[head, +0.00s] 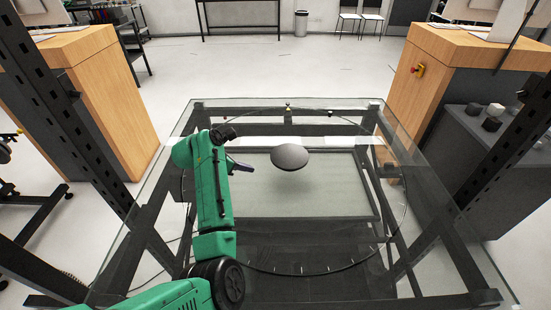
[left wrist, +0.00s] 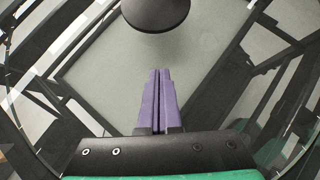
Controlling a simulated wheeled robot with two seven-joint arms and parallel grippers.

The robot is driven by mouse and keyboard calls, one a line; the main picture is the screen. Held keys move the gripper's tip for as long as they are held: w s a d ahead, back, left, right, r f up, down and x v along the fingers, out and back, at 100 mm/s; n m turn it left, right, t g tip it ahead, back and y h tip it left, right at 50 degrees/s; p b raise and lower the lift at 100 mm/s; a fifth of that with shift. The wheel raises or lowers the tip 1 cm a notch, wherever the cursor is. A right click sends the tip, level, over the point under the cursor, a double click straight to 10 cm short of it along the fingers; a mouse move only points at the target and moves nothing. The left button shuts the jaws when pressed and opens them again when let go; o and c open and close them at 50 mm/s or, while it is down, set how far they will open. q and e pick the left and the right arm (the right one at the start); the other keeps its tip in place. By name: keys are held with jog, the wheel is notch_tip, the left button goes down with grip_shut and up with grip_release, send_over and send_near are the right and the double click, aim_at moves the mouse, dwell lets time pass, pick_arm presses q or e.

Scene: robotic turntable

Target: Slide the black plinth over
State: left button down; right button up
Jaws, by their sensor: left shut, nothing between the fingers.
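The black plinth (head: 289,157) is a dark, round, disc-like piece on the glass table, right of the middle of the head view. It also shows at the top edge of the left wrist view (left wrist: 155,14), partly cut off. My left gripper (head: 250,168), with purple fingers on a green arm, is to the left of the plinth. In the left wrist view its fingers (left wrist: 160,72) are shut together with nothing between them. They point toward the plinth, and a gap shows between the tips and it. My right gripper is not in view.
The glass tabletop (head: 140,262) has a thin ring (head: 405,215) around the plinth and a dark frame beneath. The glass around the plinth looks clear. Dark metal posts rise at both sides. Wooden desks (head: 105,85) stand beyond, with small blocks (head: 491,124) on a grey unit at right.

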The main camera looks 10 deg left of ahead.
pick_arm(q)
jog(key=shift+s+d+f, duration=0.25)
jog(key=shift+s+d, duration=0.05)
jog(key=shift+d, duration=0.25)
jog(key=x, duration=0.3)
jog(key=shift+w+d+f, duration=0.1)
jog(key=shift+f, duration=0.05)
jog(key=x, duration=0.5)
jog(key=shift+w+a, duration=0.1)
jog(key=shift+a, duration=0.2)
jog(key=shift+w+d+r+b, duration=0.1)
jog(key=shift+w+d+b, duration=0.2)
jog(key=shift+w, duration=0.25)
jog(key=shift+w+d+r+b, duration=0.15)
jog(key=shift+w+d, duration=0.25)
jog(key=shift+w, duration=0.1)
jog(key=shift+w+d+r, duration=0.15)
jog(key=shift+w+d, duration=0.2)
jog(key=shift+w, duration=0.1)
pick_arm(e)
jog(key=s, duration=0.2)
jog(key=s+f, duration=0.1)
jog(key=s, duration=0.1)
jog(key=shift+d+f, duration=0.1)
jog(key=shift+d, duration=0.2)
